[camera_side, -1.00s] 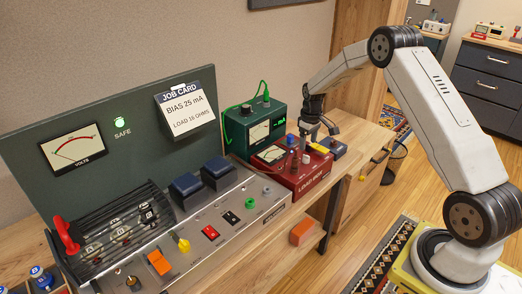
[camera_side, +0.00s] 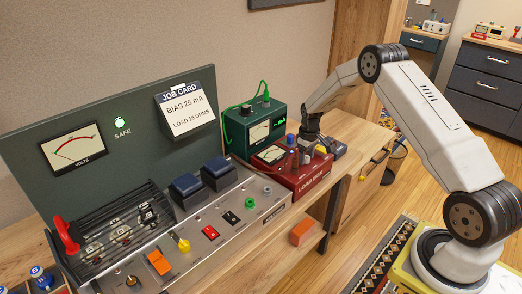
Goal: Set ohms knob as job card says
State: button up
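The job card (camera_side: 187,108) on the green panel reads BIAS 25 mA and LOAD 16 OHMS. The red load box (camera_side: 314,178) stands on the bench, right of the grey console. It has a meter (camera_side: 271,155) on its top and a blue post (camera_side: 291,141) beside it. My gripper (camera_side: 305,160) points down over the top of the load box, close to the knob area. The ohms knob is not clearly seen; the gripper and the posts cover that area. The fingers are small and partly hidden, so their opening cannot be told.
A green meter box (camera_side: 238,132) with a green cable stands behind the load box. A dark item (camera_side: 334,147) lies right of it. The grey console (camera_side: 215,222) with switches fills the bench to the left. A lit SAFE lamp (camera_side: 120,122) is on the panel.

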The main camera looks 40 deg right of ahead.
grip_shut()
jog(key=shift+m, duration=0.4)
jog(key=m, duration=0.9)
dwell(0.4)
jog(key=shift+o, duration=1.6)
grip_release()
jog(key=shift+r, duration=0.1)
